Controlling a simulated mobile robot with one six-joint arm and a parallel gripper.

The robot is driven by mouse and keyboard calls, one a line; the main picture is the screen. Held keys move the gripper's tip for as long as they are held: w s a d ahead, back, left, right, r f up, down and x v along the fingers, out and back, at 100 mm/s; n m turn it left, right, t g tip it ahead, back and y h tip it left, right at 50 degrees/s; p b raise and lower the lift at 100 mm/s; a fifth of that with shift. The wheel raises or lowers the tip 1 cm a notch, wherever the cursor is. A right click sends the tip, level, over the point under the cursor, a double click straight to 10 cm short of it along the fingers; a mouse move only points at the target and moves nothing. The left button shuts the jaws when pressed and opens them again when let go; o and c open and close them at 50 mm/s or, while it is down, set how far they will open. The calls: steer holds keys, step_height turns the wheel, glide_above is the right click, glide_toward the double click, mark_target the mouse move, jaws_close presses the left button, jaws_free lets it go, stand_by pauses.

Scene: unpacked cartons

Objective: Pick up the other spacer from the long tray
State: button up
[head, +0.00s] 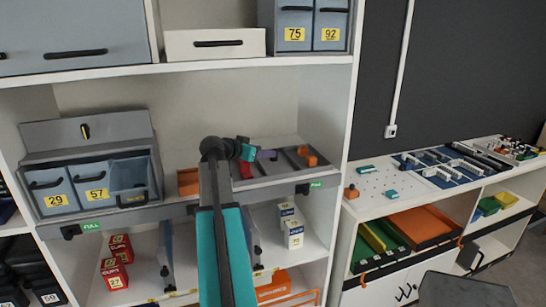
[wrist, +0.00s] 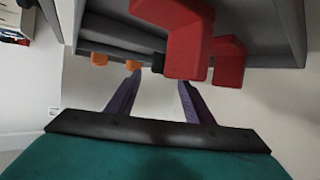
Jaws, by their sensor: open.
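The long grey tray (head: 278,179) sits on the middle shelf and also fills the top of the wrist view (wrist: 290,50). Red pieces (head: 245,171) lie at its left end; in the wrist view a near red block (wrist: 182,40) and a second red block (wrist: 229,62) show. Orange pieces (head: 308,156) lie at its right end, and two show in the wrist view (wrist: 99,59). I cannot tell which pieces are the spacers. My gripper (wrist: 157,84) is open, its purple fingers apart with nothing between them.
Grey bins (head: 90,187) stand left on the same shelf. The shelf upright (head: 339,120) stands close to the tray's right end. Another shelf board (head: 200,70) lies above.

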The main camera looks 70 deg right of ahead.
mark_target(271, 161)
steer(key=shift+d+f, duration=0.1)
steer(key=shift+d, duration=0.05)
steer(key=shift+p+x, duration=0.85)
steer(key=shift+x, duration=1.8)
steer(key=shift+s, duration=0.1)
steer(key=shift+c, duration=0.4)
steer(key=c, duration=1)
